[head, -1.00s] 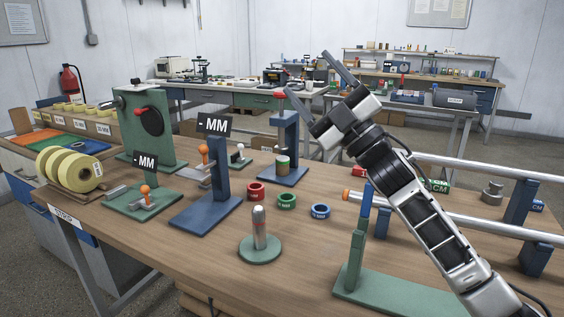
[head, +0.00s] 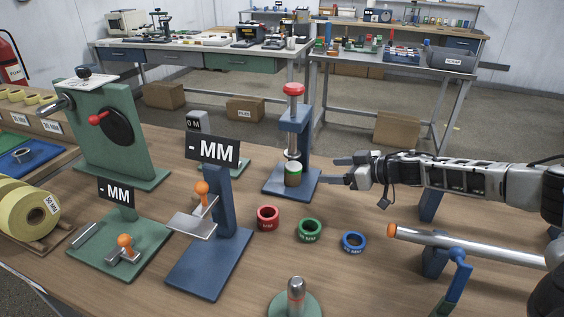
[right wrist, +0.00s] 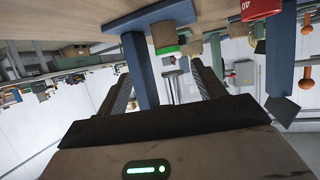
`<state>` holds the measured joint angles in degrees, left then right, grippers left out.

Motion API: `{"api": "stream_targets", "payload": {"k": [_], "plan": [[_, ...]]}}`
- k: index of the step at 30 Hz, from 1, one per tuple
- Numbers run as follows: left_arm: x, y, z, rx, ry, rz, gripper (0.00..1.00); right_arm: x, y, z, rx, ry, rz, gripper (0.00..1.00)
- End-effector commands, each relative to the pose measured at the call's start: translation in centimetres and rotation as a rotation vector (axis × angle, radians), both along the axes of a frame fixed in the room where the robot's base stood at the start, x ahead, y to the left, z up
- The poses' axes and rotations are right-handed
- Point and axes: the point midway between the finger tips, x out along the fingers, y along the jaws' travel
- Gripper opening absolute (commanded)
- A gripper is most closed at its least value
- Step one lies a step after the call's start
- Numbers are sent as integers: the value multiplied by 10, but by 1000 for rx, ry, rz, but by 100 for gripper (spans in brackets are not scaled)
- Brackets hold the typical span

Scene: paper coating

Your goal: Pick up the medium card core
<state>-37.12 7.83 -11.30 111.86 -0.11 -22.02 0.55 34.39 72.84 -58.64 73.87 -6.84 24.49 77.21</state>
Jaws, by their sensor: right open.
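A short brown cylinder with a green band, which looks like the medium card core (head: 293,178), stands upright on the base of the blue press stand (head: 304,140), under its red-topped plunger. My right gripper (head: 328,171) is open and empty, just right of the stand, with its fingers pointing left toward the core. A gap shows between fingertips and core. In the right wrist view the picture is upside down, and the banded core (right wrist: 165,38) lies ahead between the open fingers. The size marking on the core cannot be read. My left gripper is out of view.
Red (head: 268,217), green (head: 310,230) and blue (head: 354,242) rings lie in front of the press. A blue stand with a black MM sign (head: 212,150) is to the left. A metal roller (head: 465,247) lies right, below my arm. Bare table separates them.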

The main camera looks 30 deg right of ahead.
Motion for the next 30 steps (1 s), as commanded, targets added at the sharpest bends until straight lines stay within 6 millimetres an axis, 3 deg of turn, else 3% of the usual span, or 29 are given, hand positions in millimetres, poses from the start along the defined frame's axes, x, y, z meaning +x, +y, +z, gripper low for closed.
{"api": "stream_targets", "payload": {"k": [5,15,23,30], "plan": [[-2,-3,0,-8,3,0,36,2,1,-1,10,4,-1,69],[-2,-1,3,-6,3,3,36,47,24,-21,10,-1,0,69],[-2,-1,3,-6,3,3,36,62,34,-30,9,1,2,69],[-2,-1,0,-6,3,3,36,88,52,-46,7,0,0,69]]}}
